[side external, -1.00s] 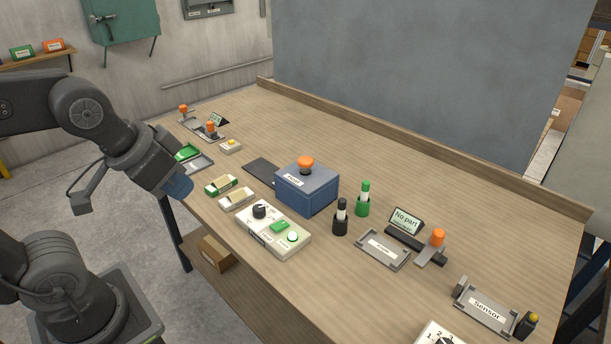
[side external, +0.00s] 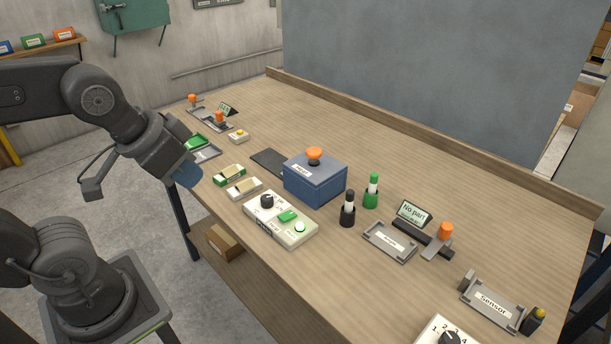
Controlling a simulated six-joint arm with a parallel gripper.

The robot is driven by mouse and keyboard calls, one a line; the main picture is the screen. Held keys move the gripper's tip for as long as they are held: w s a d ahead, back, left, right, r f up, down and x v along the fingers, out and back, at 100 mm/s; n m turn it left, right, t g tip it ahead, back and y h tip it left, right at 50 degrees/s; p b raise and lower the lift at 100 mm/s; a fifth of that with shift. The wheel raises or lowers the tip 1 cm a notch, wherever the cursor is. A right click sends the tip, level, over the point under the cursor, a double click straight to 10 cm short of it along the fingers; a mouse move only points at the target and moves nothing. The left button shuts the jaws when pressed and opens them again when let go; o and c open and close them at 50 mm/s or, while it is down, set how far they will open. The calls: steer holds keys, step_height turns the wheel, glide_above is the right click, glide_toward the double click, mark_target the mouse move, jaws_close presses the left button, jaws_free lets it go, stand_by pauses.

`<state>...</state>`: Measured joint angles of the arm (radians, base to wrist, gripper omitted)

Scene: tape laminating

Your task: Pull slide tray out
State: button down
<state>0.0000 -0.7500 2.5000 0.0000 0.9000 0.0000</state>
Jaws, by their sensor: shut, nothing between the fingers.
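A blue box (side external: 314,184) with an orange knob (side external: 314,155) on top stands mid-table. A dark flat plate (side external: 268,161) lies against its left side and looks like the slide tray; whether it runs into the box is hidden.
A white control box (side external: 281,222) with a knob and green buttons sits in front of the blue box. Grey fixtures (side external: 389,243) lie further right. The table's back strip is clear.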

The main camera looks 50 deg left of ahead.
steer(key=c, duration=1.9)
jaws_free()
steer(key=shift+o, duration=0.9)
steer(key=shift+r, duration=0.1)
steer(key=o, duration=0.6)
steer(key=w+a+r+m+g, duration=0.1)
steer(key=w+a+r+m, duration=0.1)
steer(key=w, duration=0.6)
steer(key=shift+r+m, duration=0.65)
steer(key=shift+m, duration=0.55)
steer(key=shift+o, duration=1.2)
steer(key=w+a+m+g, duration=0.1)
steer(key=w+a+m, duration=0.2)
steer(key=w, duration=0.6)
steer(key=shift+w+r+m+g, duration=0.15)
steer(key=shift+w+m+g, duration=0.15)
steer(key=shift+m, duration=0.6)
steer(key=m+g, duration=0.3)
steer(key=m, duration=0.8)
glide_above(291, 160)
steer(key=w+a, duration=0.3)
steer(key=a, duration=0.1)
step_height(291, 160, down, 13)
step_height(291, 160, down, 13)
steer(key=shift+w+d+f, duration=0.1)
steer(key=shift+d+f, duration=0.05)
jaws_close()
